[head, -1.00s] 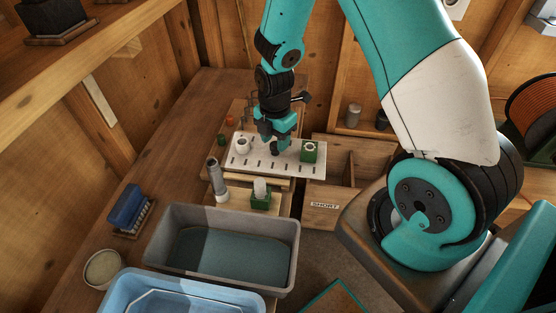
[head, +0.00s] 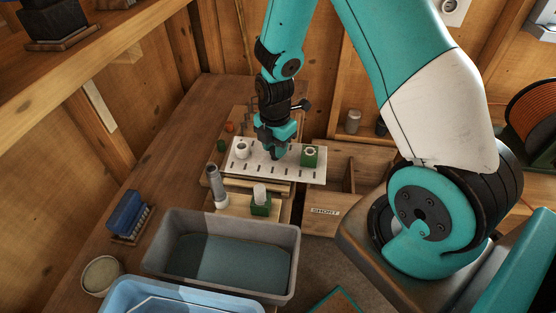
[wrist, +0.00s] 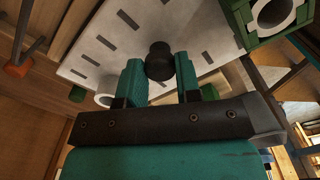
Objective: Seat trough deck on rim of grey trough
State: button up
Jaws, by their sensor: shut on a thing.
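The trough deck (head: 262,165) is a white plate with dark slots and a dark knob (wrist: 159,62). My gripper (head: 276,152) is closed around the knob, with one finger on each side in the wrist view. The deck is level, over the wooden boards behind the trough; I cannot tell whether it touches them. A white ring-like piece (head: 242,150) stands at its left and a green block with a white collar (head: 310,157) at its right. The grey trough (head: 292,262) stands in front, open at the top, with dark bluish contents inside.
A grey-and-white cylinder (head: 217,185) and a green pot with a white plug (head: 260,205) stand between deck and trough. A blue tub (head: 150,284), blue brush (head: 126,212) and round bowl (head: 101,275) lie left and front. A wooden bin marked SHORT (head: 322,223) is at right.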

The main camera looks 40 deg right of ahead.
jog(key=shift+r, duration=0.4)
notch_tip(320, 180, up, 5)
jog(key=p, duration=0.4)
jog(key=shift+p, duration=0.3)
